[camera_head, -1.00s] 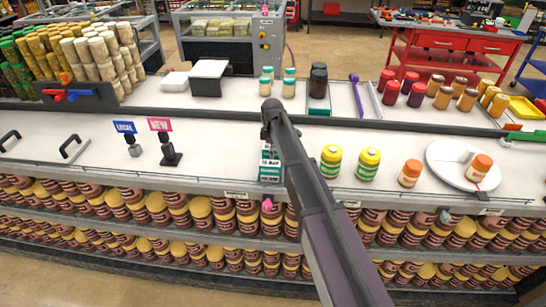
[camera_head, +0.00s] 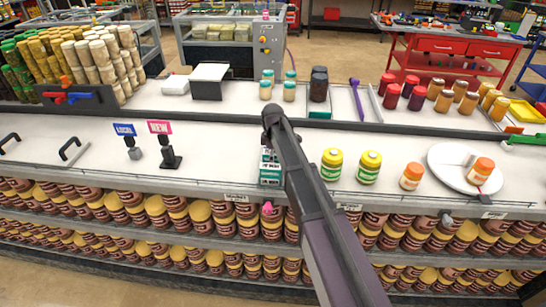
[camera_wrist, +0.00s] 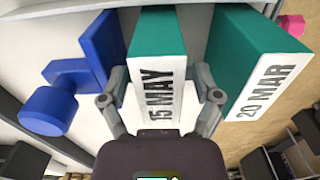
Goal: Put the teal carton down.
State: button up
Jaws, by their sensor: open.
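A teal carton with a white face reading "15 MAY" (camera_wrist: 157,35) stands between the fingers of my gripper (camera_wrist: 161,82) in the wrist view. The gripper is open, with one finger on each side of the carton; I cannot tell if either finger touches it. A second teal carton reading "20 MAR" (camera_wrist: 252,48) is just right of the right finger. In the head view, teal-and-white carton faces (camera_head: 270,171) show at the counter's front edge, partly hidden by my arm. The gripper itself is hard to make out there.
A blue knobbed object (camera_wrist: 80,72) is close to the left finger. On the counter, yellow-lidded jars (camera_head: 331,164) and a white round plate (camera_head: 446,170) stand to the right, two small signs (camera_head: 160,127) to the left. Stocked shelves (camera_head: 150,212) lie below the front edge.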

jog(key=shift+r, duration=0.15)
notch_tip(320, 180, up, 12)
jog(key=p, duration=1.2)
jog(key=shift+s, duration=0.1)
dwell(0.9)
jog(key=s+d+m, duration=1.7)
jog(key=s+d, duration=0.6)
jog(key=s, duration=0.2)
jog(key=shift+s+m, duration=0.3)
jog(key=shift+s, duration=0.1)
dwell(0.6)
